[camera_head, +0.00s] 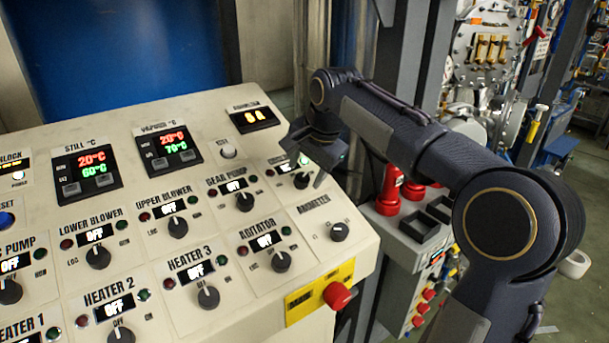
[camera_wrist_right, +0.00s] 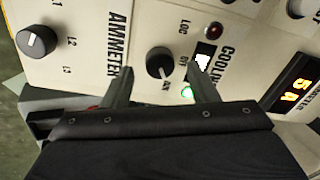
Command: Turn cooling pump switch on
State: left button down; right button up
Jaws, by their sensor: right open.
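The cooling pump switch is a round black knob (camera_wrist_right: 159,62) on the cream panel, beneath a label partly reading "COOL". It also shows in the head view (camera_head: 301,180), close beside my right gripper. The knob's white mark points toward small lettering that looks like "ON". A green lamp (camera_wrist_right: 187,92) beside it glows and a red lamp (camera_wrist_right: 214,29) looks dark. My right gripper (camera_wrist_right: 161,82) is open, with one finger on each side of the knob and a gap to it. One finger partly hides the small display (camera_wrist_right: 205,60). My left gripper is not in view.
The ammeter knob (camera_wrist_right: 36,41) sits beside the cooling pump knob. An orange readout (camera_wrist_right: 292,82) shows about "5 A". Other knobs, such as the gear pump knob (camera_head: 245,202), fill the panel. A red button (camera_head: 337,295) projects from the yellow plate at its front edge.

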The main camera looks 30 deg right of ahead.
jog(key=v, duration=0.5)
jog(key=shift+s+r, duration=0.15)
jog(key=shift+r, duration=0.05)
jog(key=s+a+f+n, duration=0.1)
jog(key=s+f+n, duration=0.1)
jog(key=s, duration=0.2)
jog(key=s+a+f+n+y, duration=0.1)
jog(key=s+f+n, duration=0.1)
jog(key=s+f, duration=0.1)
jog(key=s+a+f+n+b, duration=0.1)
jog(key=s+a+f, duration=0.1)
jog(key=s, duration=0.3)
jog(key=shift+s+f+n+t+y, duration=0.15)
jog(key=shift+f+n+t+y, duration=0.15)
jog(key=shift+f+n+y, duration=0.1)
jog(key=s+a+f+n+y, duration=0.1)
jog(key=s+a+f+n, duration=0.5)
jog(key=s+f, duration=0.7)
jog(key=shift+a+f+y, duration=0.3)
jog(key=shift+a+f, duration=0.2)
jog(key=shift+a, duration=0.5)
